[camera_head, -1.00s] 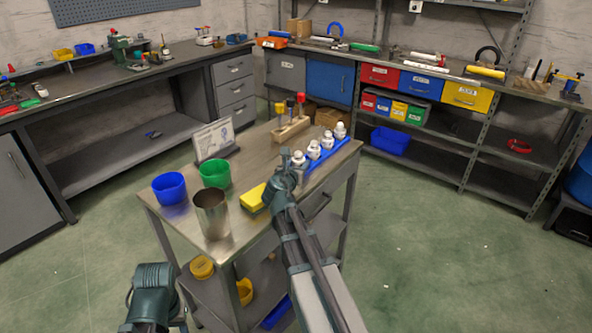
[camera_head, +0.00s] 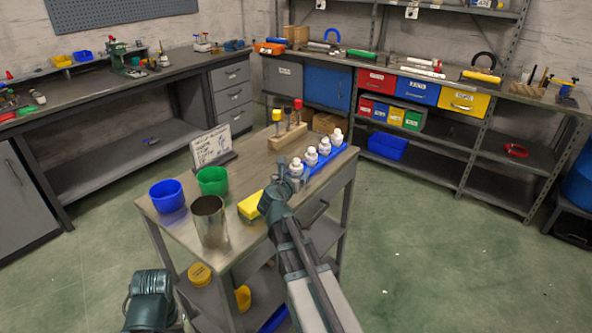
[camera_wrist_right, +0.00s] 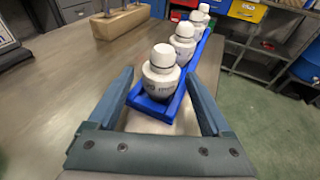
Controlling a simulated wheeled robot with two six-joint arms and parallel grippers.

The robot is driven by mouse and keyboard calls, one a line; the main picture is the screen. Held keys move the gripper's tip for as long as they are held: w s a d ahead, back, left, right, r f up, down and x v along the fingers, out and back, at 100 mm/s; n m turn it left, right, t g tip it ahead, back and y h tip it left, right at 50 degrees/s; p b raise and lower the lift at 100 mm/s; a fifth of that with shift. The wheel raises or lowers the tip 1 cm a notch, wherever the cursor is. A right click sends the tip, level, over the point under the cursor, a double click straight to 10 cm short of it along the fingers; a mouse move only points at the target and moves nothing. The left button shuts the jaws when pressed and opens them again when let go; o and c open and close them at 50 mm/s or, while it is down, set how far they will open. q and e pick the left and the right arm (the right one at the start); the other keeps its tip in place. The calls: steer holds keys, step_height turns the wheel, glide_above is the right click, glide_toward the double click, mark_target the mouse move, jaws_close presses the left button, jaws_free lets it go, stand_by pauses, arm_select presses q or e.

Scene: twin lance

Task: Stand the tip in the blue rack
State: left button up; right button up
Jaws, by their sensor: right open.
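The blue rack (camera_head: 338,150) lies along the right edge of the cart top and holds a row of several white, round-capped pieces. I cannot tell which thing is the tip. The nearest white piece (camera_wrist_right: 160,72) stands upright at the rack's near end, with dark print on its body. My right gripper (camera_wrist_right: 158,88) is open, with one finger to each side of this piece and no visible contact. In the head view my right gripper (camera_head: 283,172) is at the rack's near end. My left arm shows at the lower left, but its fingers do not show.
A wooden block (camera_head: 288,137) with coloured-handled tools stands behind the rack. A yellow block (camera_head: 250,205), a metal cup (camera_head: 209,222), a green cup (camera_head: 212,181), a blue cup (camera_head: 167,195) and a sign (camera_head: 211,146) are on the cart. The cart's middle is clear.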

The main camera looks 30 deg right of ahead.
steer(key=p+v, duration=0.2)
steer(key=v, duration=0.8)
steer(key=shift+s+a+r, duration=0.1)
steer(key=shift+s+a, duration=0.05)
steer(key=shift+s, duration=0.05)
steer(key=shift+s, duration=0.1)
